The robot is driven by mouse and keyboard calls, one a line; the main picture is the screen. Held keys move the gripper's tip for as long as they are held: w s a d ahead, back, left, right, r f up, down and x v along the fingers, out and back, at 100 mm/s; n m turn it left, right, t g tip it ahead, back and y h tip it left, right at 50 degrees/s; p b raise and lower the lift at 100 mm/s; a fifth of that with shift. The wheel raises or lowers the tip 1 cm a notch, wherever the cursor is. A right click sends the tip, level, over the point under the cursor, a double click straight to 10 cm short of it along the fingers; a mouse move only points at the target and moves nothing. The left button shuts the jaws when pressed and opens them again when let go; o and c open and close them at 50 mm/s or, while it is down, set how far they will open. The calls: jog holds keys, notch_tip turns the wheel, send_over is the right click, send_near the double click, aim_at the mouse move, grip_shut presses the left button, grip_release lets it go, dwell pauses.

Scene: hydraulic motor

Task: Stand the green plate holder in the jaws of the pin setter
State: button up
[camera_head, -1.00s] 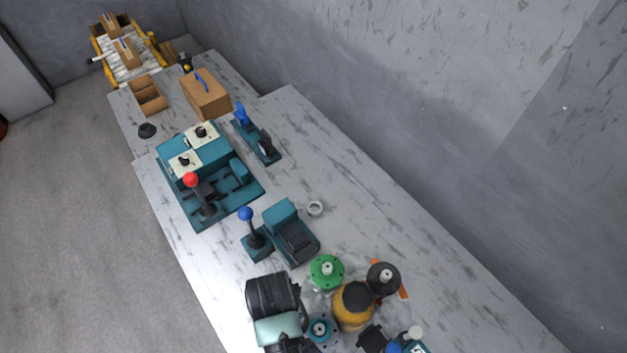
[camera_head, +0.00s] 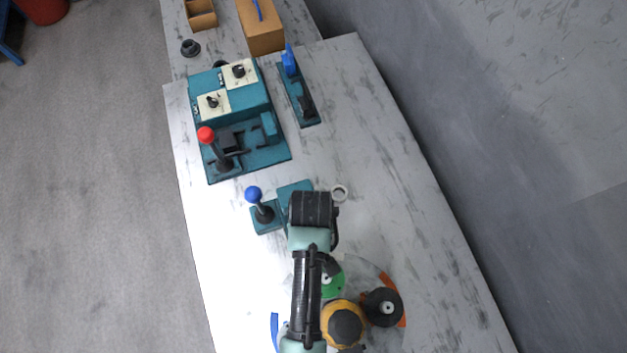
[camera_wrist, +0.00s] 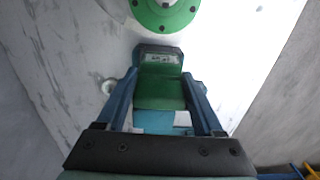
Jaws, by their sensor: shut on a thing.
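My gripper (camera_wrist: 162,85) points down in the wrist view, its two blue fingers on either side of a green piece, which I take to be the green plate holder (camera_wrist: 160,93); it is shut on it. The teal pin setter (camera_head: 288,190) is mostly covered by my arm in the head view. Behind the held piece in the wrist view are a teal surface (camera_wrist: 153,121) and a dark-framed end. Whether the holder touches the jaws cannot be told. The holder is hidden in the head view.
A blue-knobbed lever (camera_head: 254,194) stands left of the pin setter. A grey ring (camera_head: 339,193) lies to its right. A green round flange (camera_wrist: 165,12), a yellow-black part (camera_head: 343,323) and a dark disc (camera_head: 384,307) stand nearby. A larger teal fixture (camera_head: 240,120) is farther back.

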jog(key=shift+w+f+b, duration=0.1)
jog(key=shift+f+b, duration=2.35)
jog(key=shift+f, duration=0.5)
jog(key=o, duration=1.4)
jog(key=shift+d+r+p, duration=0.1)
jog(key=shift+r+p, duration=3.45)
jog(key=shift+p, duration=0.35)
